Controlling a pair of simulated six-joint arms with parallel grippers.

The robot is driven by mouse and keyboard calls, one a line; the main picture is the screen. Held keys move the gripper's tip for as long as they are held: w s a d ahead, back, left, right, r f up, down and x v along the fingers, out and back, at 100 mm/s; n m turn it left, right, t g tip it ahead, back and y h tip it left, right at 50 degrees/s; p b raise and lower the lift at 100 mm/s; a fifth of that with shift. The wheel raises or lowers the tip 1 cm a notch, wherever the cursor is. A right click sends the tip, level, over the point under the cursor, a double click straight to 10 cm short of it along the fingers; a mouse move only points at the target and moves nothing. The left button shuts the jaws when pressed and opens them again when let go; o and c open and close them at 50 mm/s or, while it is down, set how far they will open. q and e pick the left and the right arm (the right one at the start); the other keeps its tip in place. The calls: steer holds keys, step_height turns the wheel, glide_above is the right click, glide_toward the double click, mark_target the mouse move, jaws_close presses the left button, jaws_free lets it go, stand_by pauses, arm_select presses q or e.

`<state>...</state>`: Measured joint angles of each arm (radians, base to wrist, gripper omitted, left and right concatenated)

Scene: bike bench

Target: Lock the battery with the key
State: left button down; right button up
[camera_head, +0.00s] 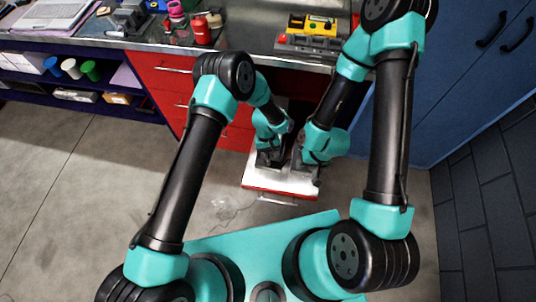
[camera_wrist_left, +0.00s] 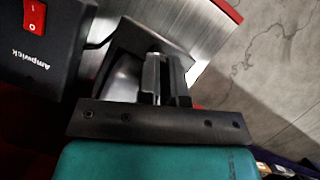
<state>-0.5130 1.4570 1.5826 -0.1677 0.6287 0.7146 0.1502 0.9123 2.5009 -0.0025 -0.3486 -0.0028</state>
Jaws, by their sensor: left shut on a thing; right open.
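The black battery (camera_wrist_left: 42,45), marked Ampwick and with a red switch, fills the upper left of the left wrist view. My left gripper (camera_head: 268,157) is low over the metal-topped surface in the head view. In the left wrist view its fingers (camera_wrist_left: 165,78) are beside the battery, shut on a small grey piece that looks like the key, mostly hidden by the fingers. I cannot tell whether it sits in a lock. My right gripper (camera_head: 303,168) is open, just right of the left one. What is between its fingers is hidden in the head view.
The metal-topped red drawer (camera_head: 282,182) sticks out below the bench (camera_head: 150,42). A red bottle (camera_head: 201,30) and a yellow-and-black object (camera_head: 312,24) stand on the bench. Blue cabinets (camera_head: 470,70) close off the right. The floor (camera_head: 70,190) at left is clear.

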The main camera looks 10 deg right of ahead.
arm_select(q)
steer(key=m+y, duration=0.1)
steer(key=m, duration=0.3)
steer(key=shift+d+m+t+y, duration=0.1)
steer(key=shift+m+t+y, duration=0.2)
steer(key=shift+m+y, duration=0.1)
steer(key=c, duration=1.3)
jaws_free()
steer(key=v, duration=1.7)
steer(key=shift+r, duration=0.2)
